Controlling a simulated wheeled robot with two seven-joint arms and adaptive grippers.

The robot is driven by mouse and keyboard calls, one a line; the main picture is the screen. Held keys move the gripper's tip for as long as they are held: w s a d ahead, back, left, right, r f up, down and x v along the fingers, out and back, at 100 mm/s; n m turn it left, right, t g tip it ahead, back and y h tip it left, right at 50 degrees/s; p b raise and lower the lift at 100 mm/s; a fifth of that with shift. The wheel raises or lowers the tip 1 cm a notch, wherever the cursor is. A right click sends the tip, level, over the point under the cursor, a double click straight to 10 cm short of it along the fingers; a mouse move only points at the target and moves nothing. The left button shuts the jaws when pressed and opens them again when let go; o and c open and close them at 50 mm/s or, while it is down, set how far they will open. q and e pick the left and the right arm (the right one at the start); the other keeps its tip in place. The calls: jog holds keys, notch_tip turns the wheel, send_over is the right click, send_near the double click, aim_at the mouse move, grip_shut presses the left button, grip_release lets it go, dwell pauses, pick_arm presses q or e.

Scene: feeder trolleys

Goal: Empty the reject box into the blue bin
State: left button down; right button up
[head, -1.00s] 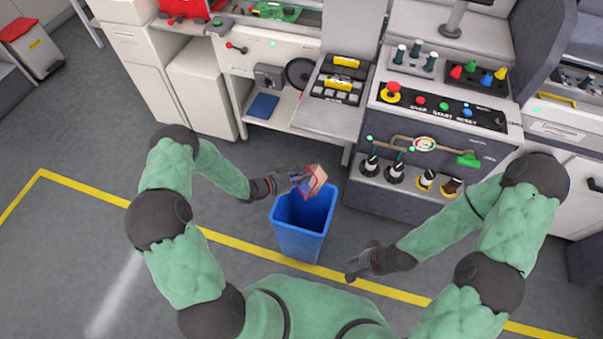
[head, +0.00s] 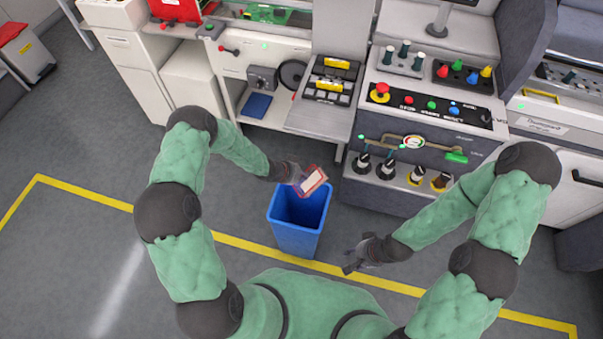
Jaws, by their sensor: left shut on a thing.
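The blue bin (head: 296,238) stands on the floor in the middle of the head view, its open top facing up. My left gripper (head: 298,180) is shut on the reject box (head: 314,181), a small box with a red rim and a pale inside. The box is tilted and held over the back part of the bin's opening. Whether anything is still in the box is too small to tell. My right gripper (head: 353,261) hangs empty to the right of the bin, over the floor near the yellow line; its finger gap is too small to judge.
A grey machine (head: 385,190) with buttons and valves stands behind and right of the bin. A white bench (head: 245,105) with a blue tray (head: 256,105) on its lower shelf stands behind left. A yellow line (head: 250,246) crosses the floor. Floor left of the bin is clear.

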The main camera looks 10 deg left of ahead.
pick_arm(q)
jog(key=shift+w+d+g+y+p, duration=0.2)
jog(key=shift+d+g+y+p, duration=0.05)
jog(key=shift+g+y+p, duration=0.25)
jog(key=shift+f, duration=0.25)
